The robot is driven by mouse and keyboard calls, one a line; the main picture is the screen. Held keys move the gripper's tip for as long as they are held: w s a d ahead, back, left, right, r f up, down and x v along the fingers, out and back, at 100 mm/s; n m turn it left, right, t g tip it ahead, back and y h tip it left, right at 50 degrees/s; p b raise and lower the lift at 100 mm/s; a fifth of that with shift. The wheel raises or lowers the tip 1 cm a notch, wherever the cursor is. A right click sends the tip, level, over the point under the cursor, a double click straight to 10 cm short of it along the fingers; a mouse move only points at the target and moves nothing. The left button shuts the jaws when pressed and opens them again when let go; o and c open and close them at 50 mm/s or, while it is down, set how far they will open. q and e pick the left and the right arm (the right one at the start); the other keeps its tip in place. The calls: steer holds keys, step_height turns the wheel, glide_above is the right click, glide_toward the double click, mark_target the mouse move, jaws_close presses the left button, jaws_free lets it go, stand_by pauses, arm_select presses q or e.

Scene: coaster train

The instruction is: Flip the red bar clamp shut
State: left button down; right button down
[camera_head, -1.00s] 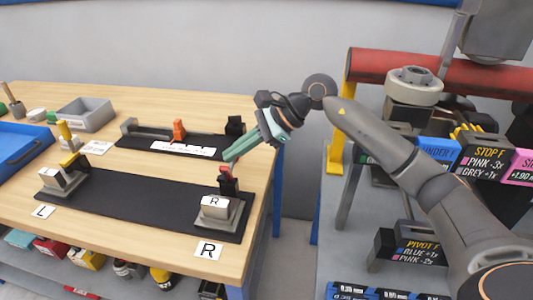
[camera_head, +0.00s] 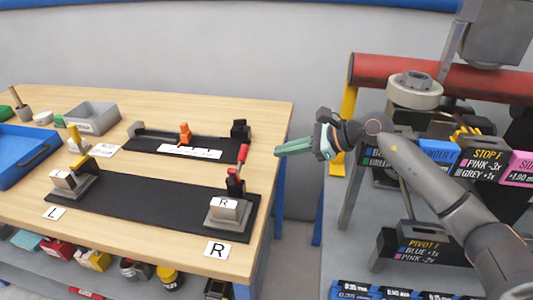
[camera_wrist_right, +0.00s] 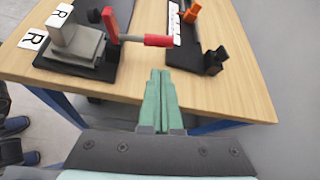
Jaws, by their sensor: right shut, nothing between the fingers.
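The red bar clamp stands at the right end of the long black board, and its red handle (camera_head: 243,155) points up with a slight lean to the right. Its grey base carries a pale block marked R (camera_head: 227,212). In the right wrist view the red handle (camera_wrist_right: 145,40) extends sideways from the clamp, above and left of my fingertips. My right gripper (camera_head: 279,150) is shut and empty, to the right of the handle and apart from it; its green fingers (camera_wrist_right: 160,75) also show in the wrist view. My left gripper is not in view.
A yellow-handled clamp (camera_head: 76,140) stands at the board's left end. Behind is a second black board with an orange clamp (camera_head: 185,134). A grey bin (camera_head: 93,116) and blue tray (camera_head: 25,155) are at left. A grey rack with labelled boxes (camera_head: 405,245) stands at right.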

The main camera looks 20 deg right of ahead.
mark_target(239, 161)
steer(key=p+x, duration=0.1)
steer(key=x, duration=0.8)
steer(key=shift+w+a+f, duration=0.1)
steer(key=shift+w+a, duration=0.05)
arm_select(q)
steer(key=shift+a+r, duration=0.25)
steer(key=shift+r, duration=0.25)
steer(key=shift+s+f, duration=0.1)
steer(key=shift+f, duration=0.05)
arm_select(e)
steer(key=shift+b, duration=0.6)
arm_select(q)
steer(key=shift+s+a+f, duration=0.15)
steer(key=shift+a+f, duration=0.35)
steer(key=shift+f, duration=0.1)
arm_select(e)
steer(key=shift+n+t, duration=0.3)
steer(key=shift+r, duration=0.25)
